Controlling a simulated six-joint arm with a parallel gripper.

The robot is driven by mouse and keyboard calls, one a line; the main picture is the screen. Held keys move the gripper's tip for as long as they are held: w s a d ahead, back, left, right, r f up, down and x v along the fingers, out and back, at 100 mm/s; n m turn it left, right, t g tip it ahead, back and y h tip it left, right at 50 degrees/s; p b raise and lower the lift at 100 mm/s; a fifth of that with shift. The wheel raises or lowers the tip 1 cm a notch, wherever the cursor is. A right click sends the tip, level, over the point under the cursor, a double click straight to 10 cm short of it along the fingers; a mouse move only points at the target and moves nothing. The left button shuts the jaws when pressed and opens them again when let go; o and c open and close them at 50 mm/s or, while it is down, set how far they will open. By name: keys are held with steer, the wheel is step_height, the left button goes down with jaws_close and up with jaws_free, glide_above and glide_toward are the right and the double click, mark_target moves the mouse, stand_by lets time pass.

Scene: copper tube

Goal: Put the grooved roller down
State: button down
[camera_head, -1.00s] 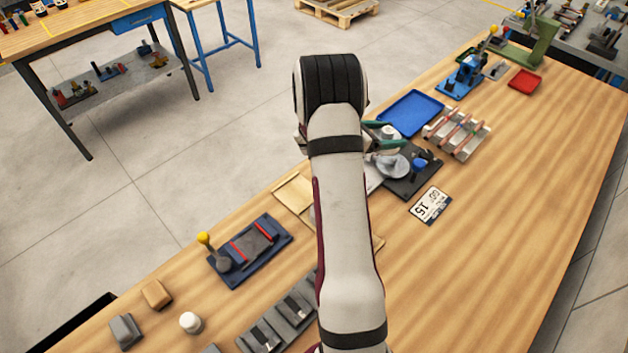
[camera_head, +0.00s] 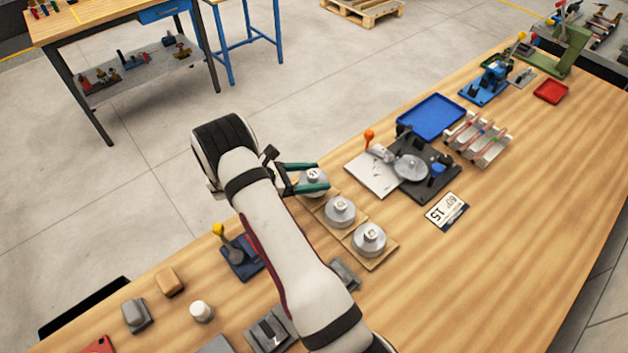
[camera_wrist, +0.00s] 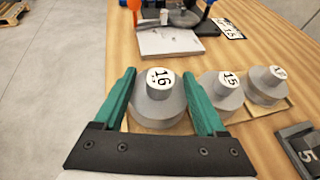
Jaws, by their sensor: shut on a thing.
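The grooved roller (camera_wrist: 157,102) is a grey metal disc with a raised hub and a white label reading 16. In the wrist view it sits between the two green fingers of my gripper (camera_wrist: 159,75), which is shut on it. In the head view the roller (camera_head: 312,187) and my gripper (camera_head: 322,176) are at the far-left end of a light wooden board (camera_head: 381,257). The roller is upright, in line with two similar rollers (camera_head: 340,212) (camera_head: 369,240) on that board. Whether its underside touches the board is hard to tell.
A bending device (camera_head: 410,168) with an orange-knobbed lever and a pale plate (camera_head: 372,176) stands right of the board. Beyond it are a blue tray (camera_head: 432,117) and a rack of tubes (camera_head: 478,139). A 15 card (camera_head: 446,211) lies nearby.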

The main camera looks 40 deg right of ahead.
steer(key=shift+f, duration=1)
steer(key=shift+f, duration=0.1)
jaws_free()
